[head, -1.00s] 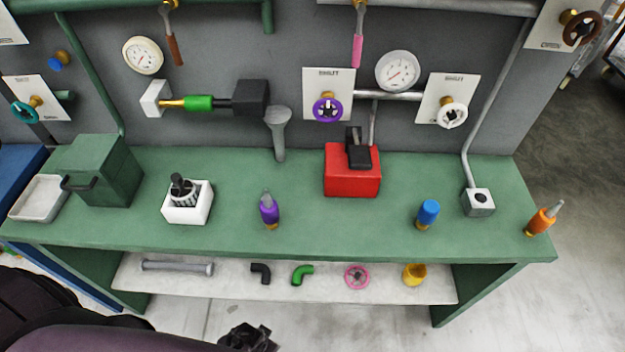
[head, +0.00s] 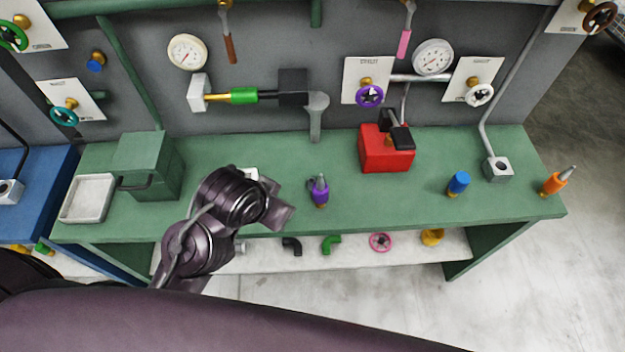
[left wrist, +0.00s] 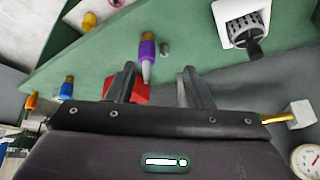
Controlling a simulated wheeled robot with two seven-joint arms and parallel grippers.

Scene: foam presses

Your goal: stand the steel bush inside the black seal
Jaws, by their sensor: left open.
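I cannot pick out the steel bush or the black seal with certainty. A small grey piece (left wrist: 165,47) lies beside the purple bottle (left wrist: 147,48) in the left wrist view; it is too small to name. A white holder (left wrist: 228,36) with a ribbed grey cylinder (left wrist: 246,24) and a black knob (left wrist: 254,48) stands on the bench; in the head view my left arm hides most of it. My left gripper (left wrist: 159,68) is open and empty above the bench, with the purple bottle beyond its fingers. It also shows in the head view (head: 280,207). My right gripper is not in view.
The green bench (head: 420,205) carries a red box (head: 385,155) with a black top, a blue-capped bottle (head: 459,183), an orange bottle (head: 554,183), a green box (head: 150,165) and a pale tray (head: 87,198). Pipes and gauges line the wall. The bench between purple and blue bottles is clear.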

